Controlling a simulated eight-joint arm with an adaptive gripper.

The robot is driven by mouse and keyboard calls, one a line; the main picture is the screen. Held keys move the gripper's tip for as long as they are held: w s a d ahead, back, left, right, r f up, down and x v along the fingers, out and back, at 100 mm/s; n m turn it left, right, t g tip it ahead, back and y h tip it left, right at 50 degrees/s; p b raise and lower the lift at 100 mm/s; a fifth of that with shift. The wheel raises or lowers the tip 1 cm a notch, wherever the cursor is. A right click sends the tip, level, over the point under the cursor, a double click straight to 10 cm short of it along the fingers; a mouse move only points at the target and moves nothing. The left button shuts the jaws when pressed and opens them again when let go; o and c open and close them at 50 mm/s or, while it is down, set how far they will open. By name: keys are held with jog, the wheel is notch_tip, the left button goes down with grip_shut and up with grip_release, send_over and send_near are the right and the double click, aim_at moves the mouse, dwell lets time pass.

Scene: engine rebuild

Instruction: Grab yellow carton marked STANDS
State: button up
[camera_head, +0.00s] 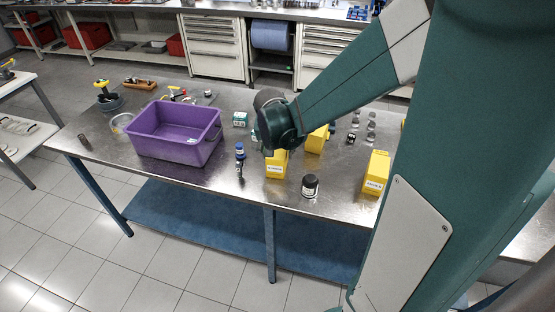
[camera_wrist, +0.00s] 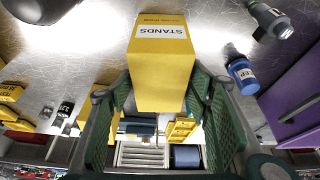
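The yellow carton marked STANDS (camera_wrist: 160,40) stands upright on the metal table, with its label and top facing my wrist camera. In the head view the same carton (camera_head: 275,168) is near the table's front edge, its upper part covered by my wrist. My gripper (camera_wrist: 160,88) is over the carton, with one green finger on each side of it. The fingers look spread slightly wider than the carton. No firm contact is visible. In the head view my fingers are mostly hidden behind the wrist.
Close by are a blue bottle (camera_head: 240,152), a dark jar (camera_head: 310,186) and another yellow carton (camera_head: 317,140). A labelled yellow carton (camera_head: 376,172) stands to the right. A purple bin (camera_head: 173,142) is to the left. Bare table lies between bin and front edge.

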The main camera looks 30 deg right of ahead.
jog(key=c, duration=0.7)
jog(key=shift+o, duration=0.2)
jog(key=shift+r, duration=0.2)
jog(key=shift+r+p, duration=1.05)
jog(key=shift+r, duration=4.05)
